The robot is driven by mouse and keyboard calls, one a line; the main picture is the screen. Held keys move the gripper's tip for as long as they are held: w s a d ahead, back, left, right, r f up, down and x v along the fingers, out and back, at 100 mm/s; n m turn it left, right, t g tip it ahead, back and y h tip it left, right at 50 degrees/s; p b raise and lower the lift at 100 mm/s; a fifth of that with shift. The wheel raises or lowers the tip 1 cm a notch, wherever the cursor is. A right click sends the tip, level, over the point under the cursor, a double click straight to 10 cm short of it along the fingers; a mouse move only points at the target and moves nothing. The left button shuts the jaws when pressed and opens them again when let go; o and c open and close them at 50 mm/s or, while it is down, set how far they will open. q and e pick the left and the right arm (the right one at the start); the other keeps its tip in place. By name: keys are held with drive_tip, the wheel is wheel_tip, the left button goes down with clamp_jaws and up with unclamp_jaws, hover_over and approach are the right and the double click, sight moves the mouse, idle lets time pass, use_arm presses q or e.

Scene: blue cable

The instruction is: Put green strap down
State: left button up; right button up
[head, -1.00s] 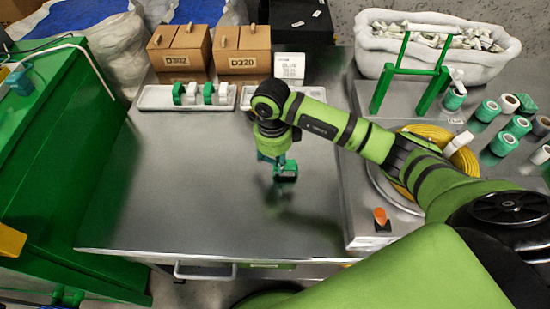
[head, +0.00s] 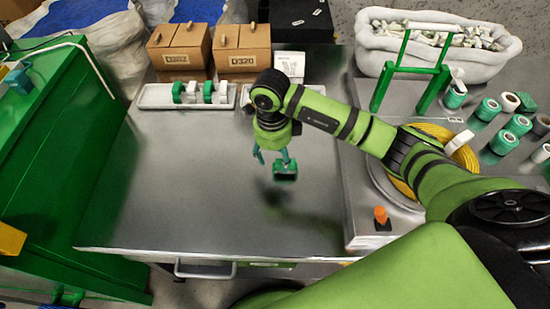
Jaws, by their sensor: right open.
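The green strap (head: 285,171), a small green piece with a dark middle, is over the middle of the steel table (head: 200,205). My right gripper (head: 271,158) points down just above and beside it, with its two fingers spread apart. The finger on the right overlaps the strap in the picture; I cannot tell whether they touch. The other finger stands clear to the left. A dark shadow lies below the strap, and I cannot tell whether the strap rests on the table. My left gripper is not in view.
A white tray (head: 150,97) with green and white rolls lies at the back, in front of cardboard boxes (head: 180,52). A yellow cable coil (head: 455,148), a green frame (head: 410,68) and several rolls (head: 487,110) are on the right. The table's left and front are clear.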

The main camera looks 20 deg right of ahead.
wheel_tip(320, 180, up, 10)
drive_tip(key=shift+a+r+b, duration=0.15)
drive_tip(key=shift+r+b, duration=0.05)
drive_tip(key=shift+b, duration=0.15)
drive_tip(key=shift+o, duration=0.3)
drive_tip(key=shift+w, duration=0.15)
idle(0.7)
